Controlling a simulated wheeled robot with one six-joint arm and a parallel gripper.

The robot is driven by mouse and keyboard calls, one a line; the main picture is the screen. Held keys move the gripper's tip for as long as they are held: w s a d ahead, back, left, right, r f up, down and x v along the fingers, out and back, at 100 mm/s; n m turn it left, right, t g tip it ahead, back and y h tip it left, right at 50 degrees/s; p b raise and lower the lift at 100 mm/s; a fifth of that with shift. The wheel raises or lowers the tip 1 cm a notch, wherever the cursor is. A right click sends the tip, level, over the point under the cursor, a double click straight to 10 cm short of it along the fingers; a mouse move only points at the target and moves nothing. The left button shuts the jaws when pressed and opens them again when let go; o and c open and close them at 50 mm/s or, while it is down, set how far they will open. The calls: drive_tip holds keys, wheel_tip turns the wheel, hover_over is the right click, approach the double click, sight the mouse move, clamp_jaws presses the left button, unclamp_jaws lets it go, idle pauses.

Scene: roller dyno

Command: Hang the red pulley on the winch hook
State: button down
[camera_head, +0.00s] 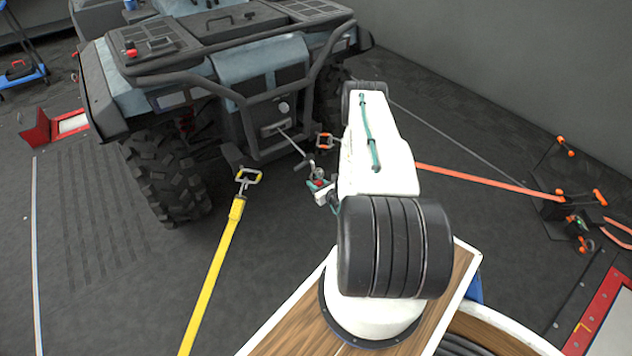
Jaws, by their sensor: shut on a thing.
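My gripper (320,188), with teal fingers, is in front of the vehicle, left of my white arm. It is shut on a small red thing, which looks like the red pulley (320,183); the fingers hide most of it. The winch cable (293,142) runs from the vehicle's front down toward the gripper. The grey winch hook (309,164) hangs at its end, just above and left of the pulley. Whether hook and pulley touch is too small to tell.
The vehicle (250,75) with its black bumper stands behind. A yellow strap (215,270) with a hook is at left. An orange strap (480,180) with an orange hook (325,141) runs to the right. Red-edged plates lie at both sides.

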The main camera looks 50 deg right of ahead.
drive_tip(key=c, duration=1)
unclamp_jaws()
drive_tip(key=shift+o, duration=0.2)
drive_tip(key=v, duration=0.7)
drive_tip(key=shift+s+r, duration=0.2)
drive_tip(key=shift+s, duration=0.15)
drive_tip(key=shift+a, duration=0.1)
